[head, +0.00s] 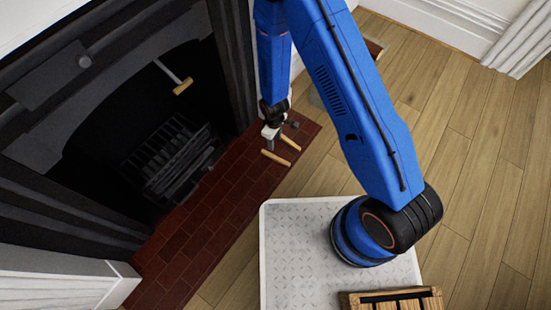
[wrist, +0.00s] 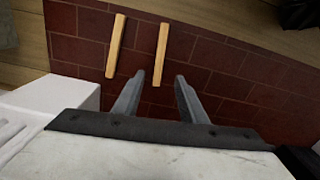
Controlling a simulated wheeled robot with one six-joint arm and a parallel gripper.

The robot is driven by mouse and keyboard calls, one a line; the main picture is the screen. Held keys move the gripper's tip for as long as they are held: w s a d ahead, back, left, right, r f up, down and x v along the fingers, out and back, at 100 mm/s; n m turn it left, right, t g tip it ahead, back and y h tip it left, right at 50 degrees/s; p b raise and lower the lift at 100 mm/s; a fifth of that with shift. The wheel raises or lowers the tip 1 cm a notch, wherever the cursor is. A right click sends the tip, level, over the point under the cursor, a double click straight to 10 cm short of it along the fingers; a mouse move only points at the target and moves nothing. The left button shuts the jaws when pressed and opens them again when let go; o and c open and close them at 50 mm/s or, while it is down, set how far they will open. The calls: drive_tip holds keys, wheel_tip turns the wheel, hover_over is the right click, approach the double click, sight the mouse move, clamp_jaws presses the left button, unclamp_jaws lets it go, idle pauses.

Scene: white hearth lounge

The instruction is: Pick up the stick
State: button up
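Two short pale wooden sticks lie on the dark red brick hearth. In the head view one stick (head: 276,157) is nearer and the other stick (head: 290,142) lies just beyond it, to the right. In the wrist view they lie side by side, a left stick (wrist: 115,46) and a right stick (wrist: 161,54). My gripper (wrist: 159,77) is open and empty. The near end of the right stick shows between its fingertips in the picture; the left stick is outside the left finger. In the head view my gripper (head: 273,144) is over the hearth beside the sticks, its fingertips small there.
The black fireplace with a metal grate (head: 170,155) stands left of the hearth (head: 205,215). A handle with a pale wooden grip (head: 183,87) hangs in its opening. A wooden slatted crate (head: 435,299) sits at the bottom right. Wooden floor (head: 480,170) lies open to the right.

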hover_over(275, 157)
wheel_tip(275, 157, down, 9)
drive_tip(key=shift+w+a+r, duration=0.1)
drive_tip(key=shift+d+f, duration=0.2)
drive_tip(key=shift+f, duration=2.5)
clamp_jaws()
